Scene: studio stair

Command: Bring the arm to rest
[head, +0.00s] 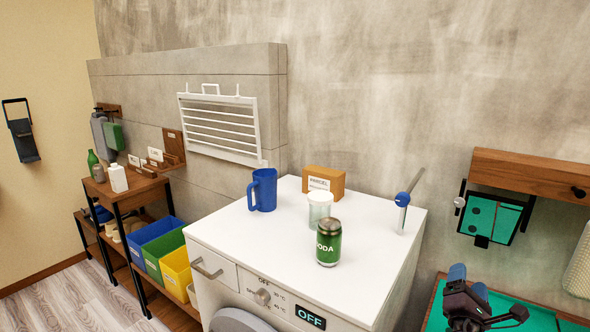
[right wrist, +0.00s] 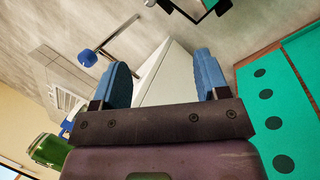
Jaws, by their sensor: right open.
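My right gripper (head: 468,283) is at the lower right of the head view, right of the white washing machine (head: 270,240) and in front of a green panel seen behind and below it. In the right wrist view, the right gripper (right wrist: 164,75) has its two blue fingers spread apart with nothing between them. The white machine's edge and the grey wall show beyond the fingers. My left gripper is in neither view.
A wooden wall shelf (head: 530,177) is at right. Floor (head: 60,297) at lower left is clear.

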